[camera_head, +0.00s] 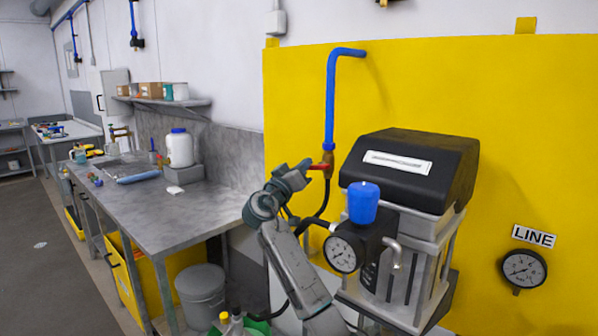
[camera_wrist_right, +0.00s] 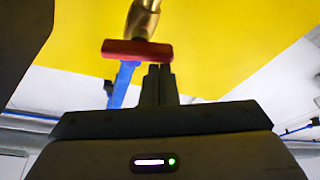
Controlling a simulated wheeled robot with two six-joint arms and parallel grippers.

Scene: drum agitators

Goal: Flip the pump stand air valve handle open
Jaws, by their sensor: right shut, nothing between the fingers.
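The red valve handle (camera_head: 319,167) sits on a brass valve (camera_head: 328,158) at the lower end of a blue pipe (camera_head: 331,100). In the head view the handle lies crosswise to the vertical pipe. My right gripper (camera_head: 306,165) is just left of the handle, shut and empty. In the right wrist view the red handle (camera_wrist_right: 137,50) lies across the picture below the brass body (camera_wrist_right: 143,20). The shut fingertips (camera_wrist_right: 159,68) point at the handle's right part; whether they touch it I cannot tell. My left gripper is not in view.
A pump stand with a black cover (camera_head: 412,165), blue knob (camera_head: 363,202) and gauge (camera_head: 342,252) stands right of my arm. A black hose (camera_head: 318,208) hangs below the valve. A steel bench (camera_head: 190,215) is at left. The yellow panel (camera_head: 430,90) is behind.

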